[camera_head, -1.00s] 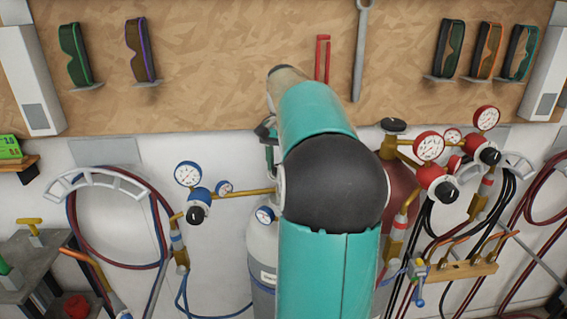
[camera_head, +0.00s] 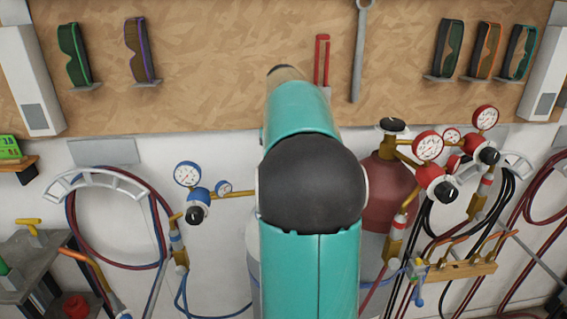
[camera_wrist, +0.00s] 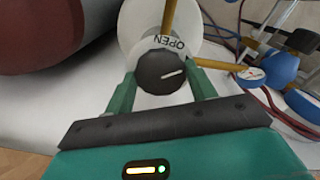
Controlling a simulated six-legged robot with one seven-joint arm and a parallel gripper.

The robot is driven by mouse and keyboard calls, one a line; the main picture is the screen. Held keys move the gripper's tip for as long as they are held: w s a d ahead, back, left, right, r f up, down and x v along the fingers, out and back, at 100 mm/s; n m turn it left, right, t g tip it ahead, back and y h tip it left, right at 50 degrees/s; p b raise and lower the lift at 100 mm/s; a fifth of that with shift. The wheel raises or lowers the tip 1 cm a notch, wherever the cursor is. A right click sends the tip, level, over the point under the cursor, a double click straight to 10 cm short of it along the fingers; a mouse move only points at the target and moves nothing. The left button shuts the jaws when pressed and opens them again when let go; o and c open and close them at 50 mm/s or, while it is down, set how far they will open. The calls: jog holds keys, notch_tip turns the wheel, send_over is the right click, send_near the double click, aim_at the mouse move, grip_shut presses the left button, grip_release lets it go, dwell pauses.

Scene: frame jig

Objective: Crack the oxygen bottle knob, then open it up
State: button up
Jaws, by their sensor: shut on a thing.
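The dark round oxygen knob (camera_wrist: 160,66) with a white mark sits on the light oxygen bottle (camera_wrist: 136,20) in the wrist view. An "OPEN" label shows beside it. My gripper (camera_wrist: 163,84) has its green fingers on either side of the knob, shut on it. In the head view my teal arm hides the gripper, the knob and nearly all of the oxygen bottle. The blue regulator (camera_head: 198,199) and its white gauge (camera_head: 187,174) show left of my arm, on a brass pipe (camera_head: 238,193).
A dark red bottle (camera_head: 388,185) with its own black knob (camera_head: 393,125) and red gauges (camera_head: 428,147) stands right of my arm. Hoses hang on both sides. A pegboard (camera_head: 220,60) with goggles and tools is behind. A torch rack (camera_head: 462,270) is at lower right.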

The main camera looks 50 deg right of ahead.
jog(key=n, duration=0.5)
jog(key=shift+n, duration=0.3)
jog(key=n, duration=0.5)
jog(key=shift+d+n, duration=0.1)
jog(key=shift+n, duration=0.2)
jog(key=o, duration=1)
notch_tip(320, 180, up, 14)
jog(key=shift+f, duration=0.1)
dwell(0.4)
